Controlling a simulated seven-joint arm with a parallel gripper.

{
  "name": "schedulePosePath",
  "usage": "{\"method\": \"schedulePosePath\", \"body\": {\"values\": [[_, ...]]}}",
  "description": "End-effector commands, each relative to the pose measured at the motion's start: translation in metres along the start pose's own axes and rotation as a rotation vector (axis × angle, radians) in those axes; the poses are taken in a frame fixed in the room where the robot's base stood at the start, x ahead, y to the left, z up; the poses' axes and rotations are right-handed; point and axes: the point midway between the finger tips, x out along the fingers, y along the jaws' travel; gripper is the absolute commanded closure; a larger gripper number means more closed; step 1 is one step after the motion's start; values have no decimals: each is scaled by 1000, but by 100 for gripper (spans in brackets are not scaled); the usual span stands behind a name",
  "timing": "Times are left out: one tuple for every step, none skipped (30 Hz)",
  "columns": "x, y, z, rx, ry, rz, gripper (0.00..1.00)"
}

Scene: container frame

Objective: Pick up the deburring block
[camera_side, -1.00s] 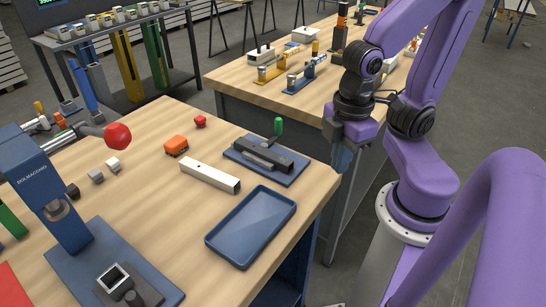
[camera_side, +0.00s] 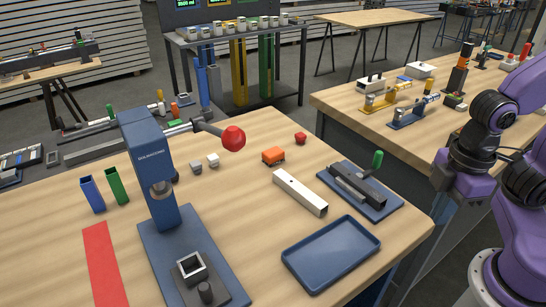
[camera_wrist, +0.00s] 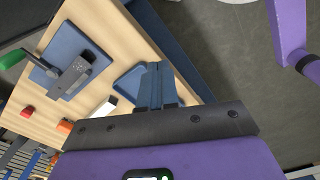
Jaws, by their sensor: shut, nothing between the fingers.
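An orange block with a dark underside (camera_side: 273,155) lies on the wooden bench behind the white square tube; it looks like the deburring block, though I cannot be certain. A smaller red block (camera_side: 300,138) sits just behind it to the right. In the wrist view, the orange block (camera_wrist: 65,127) and the red block (camera_wrist: 28,111) show at the lower left. My gripper (camera_side: 444,210) is beyond the bench's right edge, well to the right of both blocks, and holds nothing. Its fingers (camera_wrist: 156,70) are together in the wrist view.
The white tube (camera_side: 300,193), blue tray (camera_side: 330,254) and blue-plate fixture with green-handled clamp (camera_side: 360,190) lie between my gripper and the orange block. A second bench (camera_side: 345,98) is behind.

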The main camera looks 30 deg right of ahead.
Motion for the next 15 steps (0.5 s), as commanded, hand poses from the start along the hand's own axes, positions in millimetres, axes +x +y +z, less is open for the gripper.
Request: {"method": "schedulePosePath", "body": {"values": [[0,0,0,0,0,0,100],[0,0,0,0,0,0,90],[0,0,0,0,0,0,77],[0,0,0,0,0,0,67],[0,0,0,0,0,0,58],[0,0,0,0,0,0,45],[0,0,0,0,0,0,35],[0,0,0,0,0,0,26],[0,0,0,0,0,0,26],[0,0,0,0,0,0,26],[0,0,0,0,0,0,26],[0,0,0,0,0,0,26],[0,0,0,0,0,0,26],[0,0,0,0,0,0,26],[0,0,0,0,0,0,26]]}}
